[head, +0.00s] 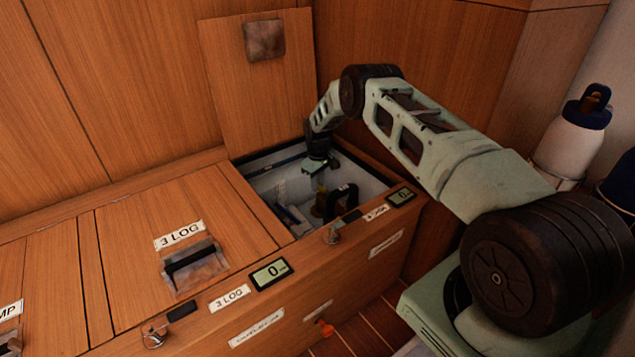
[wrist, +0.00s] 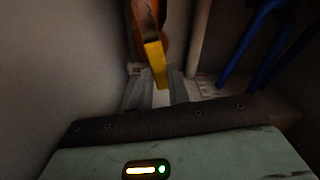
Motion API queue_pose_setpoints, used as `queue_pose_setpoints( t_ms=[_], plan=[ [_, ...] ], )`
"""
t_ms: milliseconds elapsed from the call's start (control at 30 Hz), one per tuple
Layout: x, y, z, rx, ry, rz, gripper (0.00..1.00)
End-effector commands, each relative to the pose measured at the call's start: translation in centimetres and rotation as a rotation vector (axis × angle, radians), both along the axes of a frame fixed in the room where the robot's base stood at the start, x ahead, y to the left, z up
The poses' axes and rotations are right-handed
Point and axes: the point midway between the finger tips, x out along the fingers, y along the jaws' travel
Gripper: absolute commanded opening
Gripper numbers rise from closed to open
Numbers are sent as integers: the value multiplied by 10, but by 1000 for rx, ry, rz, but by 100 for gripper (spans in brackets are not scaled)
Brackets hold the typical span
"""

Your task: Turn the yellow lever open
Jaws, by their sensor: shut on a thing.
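The yellow lever (wrist: 155,58) shows in the wrist view as a narrow upright bar, with its lower end between my fingers. My gripper (wrist: 157,92) is shut on it. Behind the lever is an orange-brown part (wrist: 147,18), mostly cut off by the top edge. In the head view my gripper (head: 318,182) reaches down into an open compartment (head: 375,188) of the wooden bench. The lever itself is too small and dark to make out there, so how far it is turned I cannot tell.
A raised wooden lid (head: 262,95) stands behind the compartment. A black curved handle (head: 342,200) is inside it, close to my gripper. Blue pipes (wrist: 245,45) run at the right in the wrist view. A closed lid (head: 150,270) lies to the left.

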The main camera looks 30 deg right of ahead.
Motion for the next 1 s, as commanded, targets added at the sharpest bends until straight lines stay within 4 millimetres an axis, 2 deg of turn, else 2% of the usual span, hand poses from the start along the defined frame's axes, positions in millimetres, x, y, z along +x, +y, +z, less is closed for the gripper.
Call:
queue_pose_setpoints(
  t_ms=[133,167,200,233,533,667,767,1000],
  plan=[
    [1,-1,1,-1,-3,1,0],
    [1,-1,1,-1,-3,1,26],
    [1,-1,1,-1,-2,1,37],
    [1,-1,1,-1,-2,1,40],
    [0,1,1,-1,0,11,40],
    [-2,5,2,0,1,82,40],
    [-5,13,3,1,1,196,40],
    [-22,34,4,3,0,586,40]
  ],
)
